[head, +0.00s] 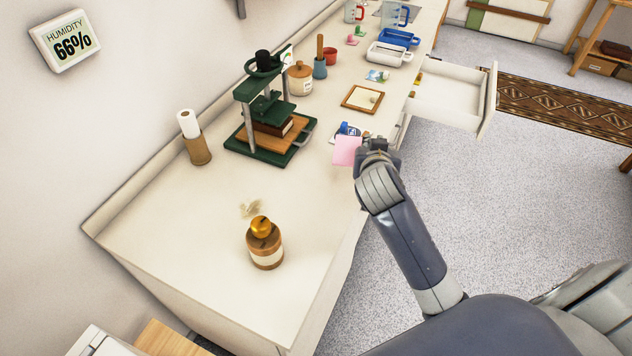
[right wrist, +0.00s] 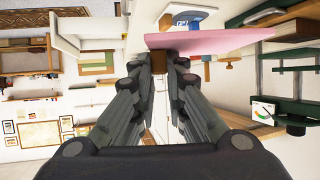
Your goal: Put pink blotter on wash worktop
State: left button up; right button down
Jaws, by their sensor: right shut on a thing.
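The pink blotter (head: 346,151) is a flat pink sheet at the front edge of a long cream worktop (head: 190,225). My right gripper (head: 366,150) is shut on its edge. In the right wrist view the blotter (right wrist: 215,40) sticks out to the right from the fingertips (right wrist: 166,58). The blotter appears to be held above the worktop, but I cannot tell how high. I cannot tell from a label whether this is the wash worktop. My left gripper is not in view.
A green press (head: 270,125), a brown bottle (head: 265,245) and a paper roll on a stand (head: 195,140) stand on the worktop. A wooden board (head: 362,99) and blue and white trays (head: 390,53) lie farther back. An open drawer (head: 455,97) juts out. The near worktop is mostly clear.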

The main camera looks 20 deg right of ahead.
jog(key=d+f+m+g+h, duration=0.2)
jog(key=d+f+m, duration=0.15)
jog(key=d, duration=0.35)
jog(key=shift+n+h, duration=0.25)
jog(key=shift+h, duration=0.05)
jog(key=a+p, duration=0.1)
jog(key=a, duration=0.4)
jog(key=w+a+f+p, duration=0.1)
jog(key=a, duration=0.4)
jog(key=a+p, duration=0.1)
jog(key=a, duration=0.4)
jog(key=shift+w+a+f, duration=0.1)
jog(key=shift+w+f, duration=0.15)
jog(key=shift+f, duration=0.1)
jog(key=shift+a+f, duration=0.15)
notch_tip(320, 180, down, 3)
jog(key=shift+r+p, duration=0.1)
jog(key=shift+p, duration=0.5)
jog(key=shift+f, duration=0.25)
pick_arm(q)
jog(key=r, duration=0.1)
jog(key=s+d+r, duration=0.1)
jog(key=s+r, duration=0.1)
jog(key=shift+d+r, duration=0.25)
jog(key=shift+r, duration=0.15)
